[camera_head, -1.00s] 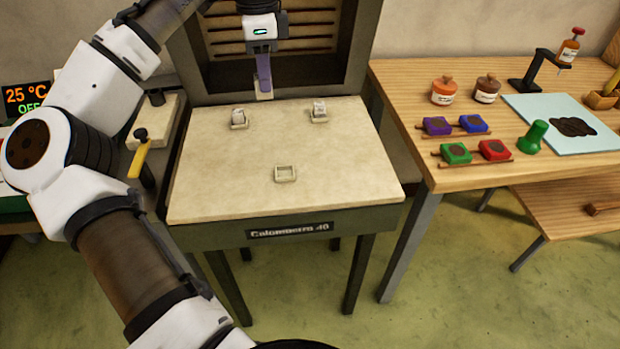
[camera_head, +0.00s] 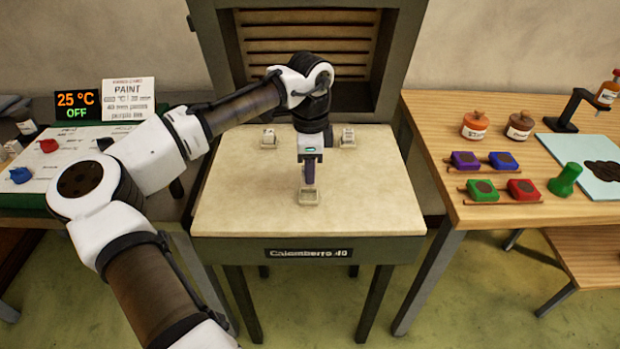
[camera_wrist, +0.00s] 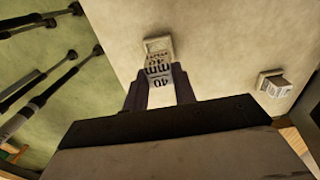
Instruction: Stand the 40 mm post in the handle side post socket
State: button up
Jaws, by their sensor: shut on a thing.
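My gripper (camera_head: 309,182) is shut and points down over the front middle of the pale board. In the wrist view its two dark fingers (camera_wrist: 160,92) close on a pale post (camera_wrist: 160,73) printed "40 mm". The front socket (camera_head: 309,199), a small pale square frame, lies directly under the gripper. Its rim (camera_wrist: 159,41) also shows at the post's far end in the wrist view. The post looks lined up with the socket, but I cannot tell whether its foot is inside. The fingers hide most of the post in the head view.
Two more sockets holding pale blocks stand at the back left (camera_head: 269,137) and back right (camera_head: 348,136) of the board (camera_head: 240,205). A wooden table (camera_head: 440,130) with paint blocks and jars stands to the right. The board around the front socket is clear.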

jog(key=shift+f, duration=2.1)
jog(key=shift+f, duration=0.15)
jog(key=o, duration=1)
notch_tip(320, 180, up, 12)
jog(key=shift+r+b, duration=0.2)
jog(key=shift+b, duration=0.25)
